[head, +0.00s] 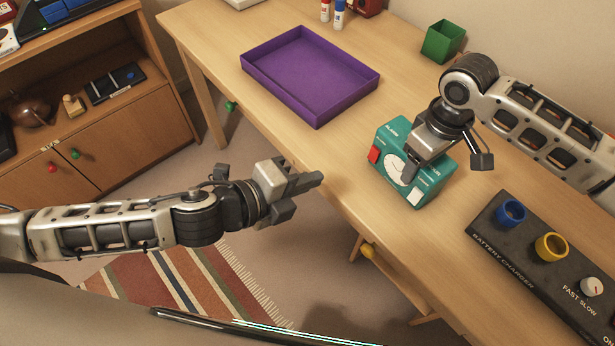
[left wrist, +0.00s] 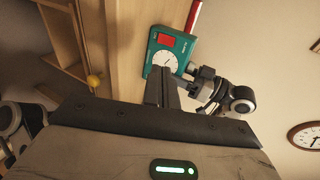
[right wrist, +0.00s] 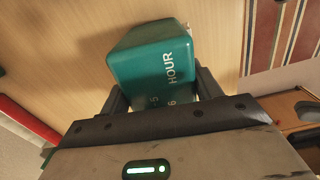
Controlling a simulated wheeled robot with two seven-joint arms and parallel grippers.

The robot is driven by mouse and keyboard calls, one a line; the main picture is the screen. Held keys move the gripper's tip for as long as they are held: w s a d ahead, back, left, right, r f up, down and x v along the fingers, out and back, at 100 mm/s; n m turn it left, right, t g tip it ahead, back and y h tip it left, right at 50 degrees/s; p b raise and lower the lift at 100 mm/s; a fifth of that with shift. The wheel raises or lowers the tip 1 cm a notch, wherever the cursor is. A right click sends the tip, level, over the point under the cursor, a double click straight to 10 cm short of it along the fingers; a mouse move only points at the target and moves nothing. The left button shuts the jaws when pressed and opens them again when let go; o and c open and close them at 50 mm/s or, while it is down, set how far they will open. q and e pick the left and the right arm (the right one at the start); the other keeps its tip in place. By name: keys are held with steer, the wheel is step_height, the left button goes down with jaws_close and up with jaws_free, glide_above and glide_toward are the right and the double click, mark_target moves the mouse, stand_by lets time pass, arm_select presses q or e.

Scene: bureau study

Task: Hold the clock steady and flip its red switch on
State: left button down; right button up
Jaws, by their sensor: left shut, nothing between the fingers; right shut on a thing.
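The teal clock (head: 425,190) stands on the wooden desk, with a white dial and a red switch (head: 375,154) at the left of its face. My right gripper (head: 412,165) is shut on the clock from above. In the right wrist view, its fingers sit on either side of the teal body (right wrist: 150,62), which carries the word HOUR. My left gripper (head: 318,180) is shut and empty, in the air left of the clock and off the desk's front edge. The left wrist view shows the clock (left wrist: 180,47) and red switch (left wrist: 166,40) beyond its fingertips (left wrist: 160,74).
A purple tray (head: 312,118) lies on the desk behind and left of the clock. A battery charger (head: 510,250) lies to the right. A green box (head: 443,42) stands at the back. Desk surface between tray and clock is clear.

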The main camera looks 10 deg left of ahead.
mark_target(371, 160)
arm_select(q)
steer(key=shift+s+a+f, duration=0.15)
steer(key=shift+a+f, duration=0.05)
steer(key=shift+f, duration=0.45)
steer(key=x, duration=0.9)
steer(key=r+x, duration=0.1)
steer(key=x, duration=0.4)
steer(key=shift+d, duration=0.1)
steer(key=shift+w+d+f, duration=0.1)
steer(key=shift+w+d, duration=0.15)
steer(key=shift+w, duration=0.1)
